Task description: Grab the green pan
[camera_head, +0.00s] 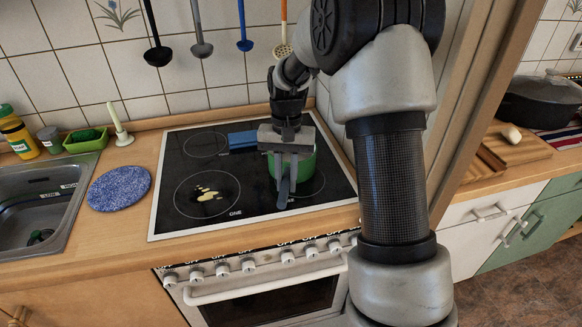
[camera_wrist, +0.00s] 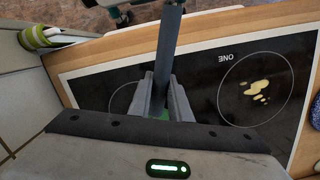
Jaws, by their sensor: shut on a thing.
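The green pan (camera_head: 305,166) stands on the right part of the black glass cooktop, partly hidden by my gripper (camera_head: 284,172). My gripper comes down over it from above and is shut on its dark grey handle. The handle (camera_wrist: 168,45) runs between the two fingers (camera_wrist: 167,98) in the wrist view and points toward the counter's front edge. A small patch of green shows between the fingers there. Most of the pan's body is hidden in that view.
The cooktop (camera_head: 160,222) has a yellowish spill (camera_head: 205,193) at front left. A blue object (camera_head: 242,139) lies just left of the pan. A blue round mat (camera_head: 119,189) and a sink (camera_head: 38,200) are further left. Utensils hang on the wall above. A wooden panel (camera_head: 490,90) stands at right.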

